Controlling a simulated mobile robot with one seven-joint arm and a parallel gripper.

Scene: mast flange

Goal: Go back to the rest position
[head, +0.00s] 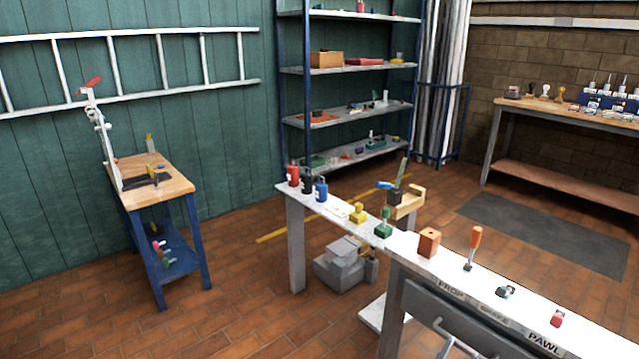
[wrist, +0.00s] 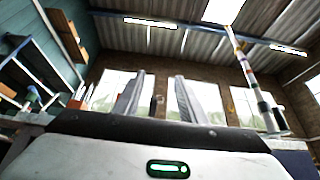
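My gripper (wrist: 159,82) shows in the wrist view with its two grey fingers standing apart. Only background shows between them, so it is open and empty. It points up toward the windows and the corrugated roof. A green light (wrist: 168,169) glows on its pale housing. I cannot make out my gripper in the head view. The long white bench (head: 400,244) in the head view carries an orange block (head: 429,242), an orange-handled tool (head: 474,246), a green piece (head: 383,225) and a yellow piece (head: 357,212). Labels along its front edge include "PAWL".
A small wood-topped bench (head: 172,181) with a white, red-tipped upright stands at left. Metal shelves (head: 345,70) stand at the back, and another workbench (head: 560,110) at right. Grey boxes (head: 343,265) sit on the floor by the long bench. Tiled floor at front left is clear.

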